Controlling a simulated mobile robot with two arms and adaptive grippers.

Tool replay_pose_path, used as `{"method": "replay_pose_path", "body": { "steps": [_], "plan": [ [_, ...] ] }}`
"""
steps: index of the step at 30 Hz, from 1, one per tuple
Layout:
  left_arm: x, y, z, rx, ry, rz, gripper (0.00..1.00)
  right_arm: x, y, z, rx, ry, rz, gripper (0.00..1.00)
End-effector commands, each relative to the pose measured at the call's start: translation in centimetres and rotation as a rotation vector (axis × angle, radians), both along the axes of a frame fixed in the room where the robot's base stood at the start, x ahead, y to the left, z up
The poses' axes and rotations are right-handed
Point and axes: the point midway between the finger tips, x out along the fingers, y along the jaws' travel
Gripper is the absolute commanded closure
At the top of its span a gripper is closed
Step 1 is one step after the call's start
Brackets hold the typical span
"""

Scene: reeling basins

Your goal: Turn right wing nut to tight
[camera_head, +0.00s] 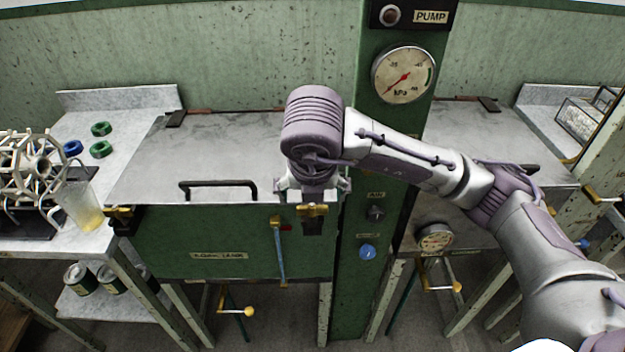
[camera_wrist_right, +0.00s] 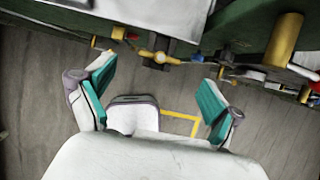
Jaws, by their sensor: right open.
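The right wing nut (camera_head: 313,210) is brass and sits on a dark clamp at the front right corner of the grey tank lid (camera_head: 215,150). My right gripper (camera_head: 313,188) is directly over it in the head view, fingers spread to either side. In the right wrist view my right gripper (camera_wrist_right: 157,85) is open, with teal pads and nothing between them. A brass winged piece (camera_wrist_right: 160,57), apparently the same nut, shows ahead of the gap. I cannot tell how tight it is. Another brass wing nut (camera_head: 120,212) is at the front left corner. My left gripper is not in view.
A dark lid handle (camera_head: 218,188) lies left of the gripper. A green post with a pressure gauge (camera_head: 404,75) and blue knob (camera_head: 367,252) stands close on the right. A beaker (camera_head: 80,207) and coloured rings (camera_head: 101,149) are on the left bench.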

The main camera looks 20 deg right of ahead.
Motion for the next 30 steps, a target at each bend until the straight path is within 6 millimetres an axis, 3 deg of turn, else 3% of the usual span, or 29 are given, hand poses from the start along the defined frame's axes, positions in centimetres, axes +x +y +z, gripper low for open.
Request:
{"method": "replay_pose_path", "body": {
  "steps": [6, 12, 30],
  "plan": [
    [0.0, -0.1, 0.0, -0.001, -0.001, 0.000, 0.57, -1.3, 0.3, 3.5, -0.002, -0.005, -0.001, 0.08],
    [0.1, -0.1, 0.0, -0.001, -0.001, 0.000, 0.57, -2.1, 0.6, 5.2, -0.001, 0.000, -0.003, 0.08],
    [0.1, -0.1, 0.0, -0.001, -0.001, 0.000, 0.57, -2.4, 0.8, 5.4, 0.006, 0.008, 0.006, 0.08]
  ]
}}
